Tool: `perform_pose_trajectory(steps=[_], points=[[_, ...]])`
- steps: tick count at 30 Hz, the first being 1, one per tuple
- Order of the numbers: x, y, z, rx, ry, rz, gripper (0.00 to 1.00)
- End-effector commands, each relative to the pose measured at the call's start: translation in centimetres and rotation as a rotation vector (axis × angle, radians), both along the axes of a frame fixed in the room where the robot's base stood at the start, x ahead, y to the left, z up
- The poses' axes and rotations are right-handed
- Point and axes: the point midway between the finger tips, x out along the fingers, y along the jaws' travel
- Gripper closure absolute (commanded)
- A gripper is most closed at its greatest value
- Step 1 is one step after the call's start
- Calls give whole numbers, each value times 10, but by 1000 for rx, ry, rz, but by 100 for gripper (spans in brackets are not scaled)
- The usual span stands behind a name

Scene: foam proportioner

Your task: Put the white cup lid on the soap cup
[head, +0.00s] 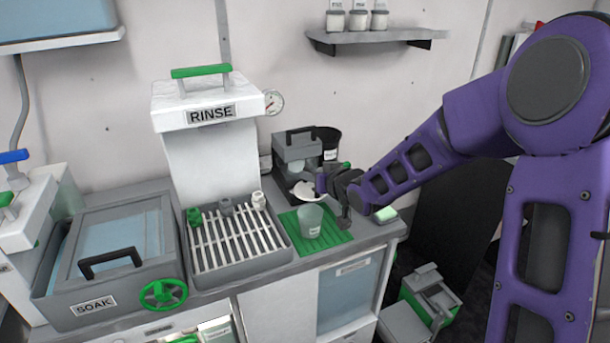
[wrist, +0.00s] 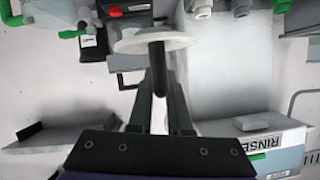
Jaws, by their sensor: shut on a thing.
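The white cup lid (head: 304,191) is a round white disc. My gripper (head: 327,182) is shut on it, and it hangs tilted in the air above and behind the soap cup. In the wrist view the lid (wrist: 135,45) shows nearly edge-on at the fingertips, with its dark stem between the fingers of my gripper (wrist: 158,88). The soap cup (head: 311,219) is a pale, translucent cup with a small label. It stands upright on the green mat (head: 335,238), and the lid is apart from it. I cannot make out the cup in the wrist view.
A grey dispenser (head: 295,150) and a black container (head: 329,142) stand close behind the lid. The slatted rinse rack (head: 236,238), holding small fittings, is left of the mat. A green-and-white sponge (head: 385,214) lies at the right counter edge.

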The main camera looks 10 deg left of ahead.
Motion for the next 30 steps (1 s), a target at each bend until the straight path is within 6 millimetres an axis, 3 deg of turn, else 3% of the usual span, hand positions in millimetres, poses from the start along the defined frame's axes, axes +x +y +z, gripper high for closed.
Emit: perform_pose_trajectory(steps=[15, 30], points=[[0, 1, -50, 1, 0, -1, 100], [0, 0, -52, 1, -1, 0, 100]])
